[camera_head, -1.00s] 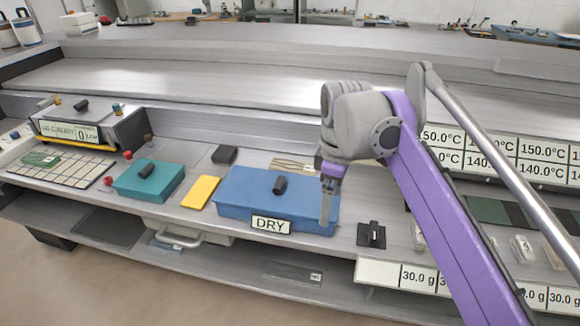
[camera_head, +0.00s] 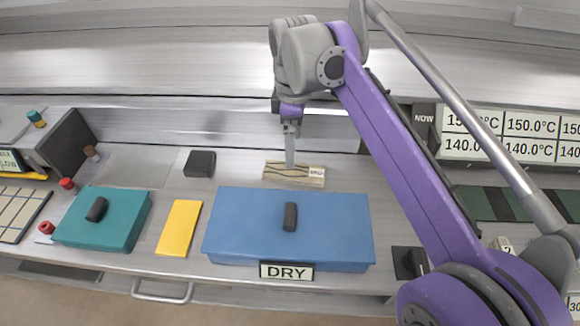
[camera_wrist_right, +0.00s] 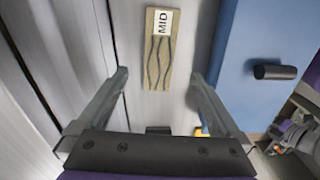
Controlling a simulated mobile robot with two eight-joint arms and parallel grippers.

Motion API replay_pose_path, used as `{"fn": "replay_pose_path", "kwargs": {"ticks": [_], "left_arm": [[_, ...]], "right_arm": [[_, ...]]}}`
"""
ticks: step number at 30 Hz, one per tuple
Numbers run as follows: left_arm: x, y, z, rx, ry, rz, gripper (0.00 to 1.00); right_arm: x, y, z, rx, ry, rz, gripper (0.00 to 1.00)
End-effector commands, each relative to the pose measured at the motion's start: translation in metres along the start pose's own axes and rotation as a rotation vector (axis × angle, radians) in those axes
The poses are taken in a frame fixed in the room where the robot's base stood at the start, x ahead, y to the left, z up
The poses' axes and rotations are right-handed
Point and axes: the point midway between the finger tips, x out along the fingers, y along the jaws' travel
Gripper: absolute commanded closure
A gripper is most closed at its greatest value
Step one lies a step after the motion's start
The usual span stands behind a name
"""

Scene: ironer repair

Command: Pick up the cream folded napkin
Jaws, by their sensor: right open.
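A flat tan-cream piece (camera_head: 275,172) with dark wavy lines and a white MID label lies on the metal bench behind the blue box; it is the only folded-napkin-like thing I see. It also shows in the right wrist view (camera_wrist_right: 158,66), lying lengthwise at top centre. My right gripper (camera_head: 290,160) points down above it. In the wrist view the right gripper (camera_wrist_right: 158,76) is open, with fingers wide apart to either side and nothing between them touching the piece. I cannot tell the exact height gap. My left gripper is not in view.
A blue box (camera_head: 330,230) with a dark handle and DRY sign stands in front. A yellow block (camera_head: 179,228), a teal box (camera_head: 125,225) and a black block (camera_head: 200,164) are to the left. A step (camera_head: 220,130) rises behind. Temperature panels (camera_head: 505,135) stand at right.

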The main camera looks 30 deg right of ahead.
Motion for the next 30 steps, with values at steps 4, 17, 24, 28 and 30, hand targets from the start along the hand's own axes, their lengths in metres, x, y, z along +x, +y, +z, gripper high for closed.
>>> {"fn": "replay_pose_path", "kwargs": {"ticks": [4, 17, 24, 28, 30], "left_arm": [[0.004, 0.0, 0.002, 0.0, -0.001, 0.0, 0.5], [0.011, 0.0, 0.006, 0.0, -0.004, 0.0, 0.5], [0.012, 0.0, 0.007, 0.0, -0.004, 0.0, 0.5], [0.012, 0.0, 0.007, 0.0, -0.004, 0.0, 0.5], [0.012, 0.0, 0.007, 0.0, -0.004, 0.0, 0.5]], "right_arm": [[0.022, 0.0, 0.0, 0.0, 0.0, 0.0, 0.0], [0.071, 0.001, 0.002, 0.0, 0.0, 0.0, 0.0], [0.08, 0.001, 0.002, 0.0, 0.0, 0.0, 0.0], [0.08, 0.001, 0.002, 0.0, 0.0, 0.0, 0.04], [0.079, 0.001, 0.002, 0.0, 0.0, 0.0, 0.16]]}}
